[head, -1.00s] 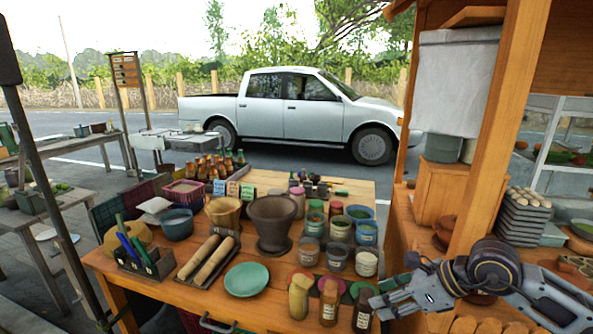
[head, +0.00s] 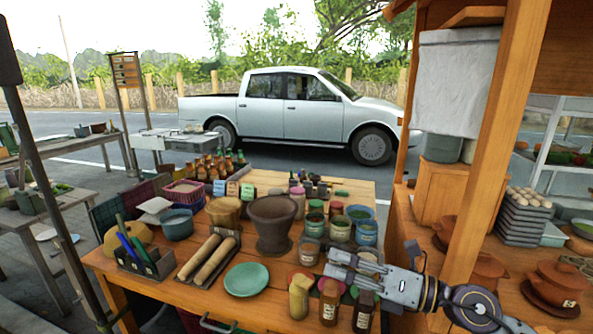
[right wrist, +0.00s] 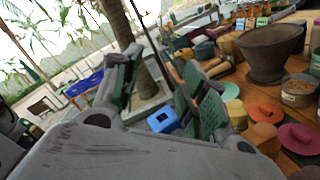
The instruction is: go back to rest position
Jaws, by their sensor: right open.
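My right gripper (head: 333,264) is open and empty, reaching in from the right over the jars at the right front of the wooden table. In the right wrist view its two fingers (right wrist: 165,92) stand apart with nothing between them. The brown clay mortar (head: 272,222) stands upright on the table, left of the gripper and apart from it. It also shows at the upper right of the right wrist view (right wrist: 268,52). My left gripper is not in view.
Glass jars (head: 340,229) and bottles (head: 329,301) crowd the table beside and below the right gripper. A green plate (head: 246,279) and a tray with two rolling-pin-like rods (head: 205,258) lie left of it. A wooden post (head: 497,130) rises at the right near my arm.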

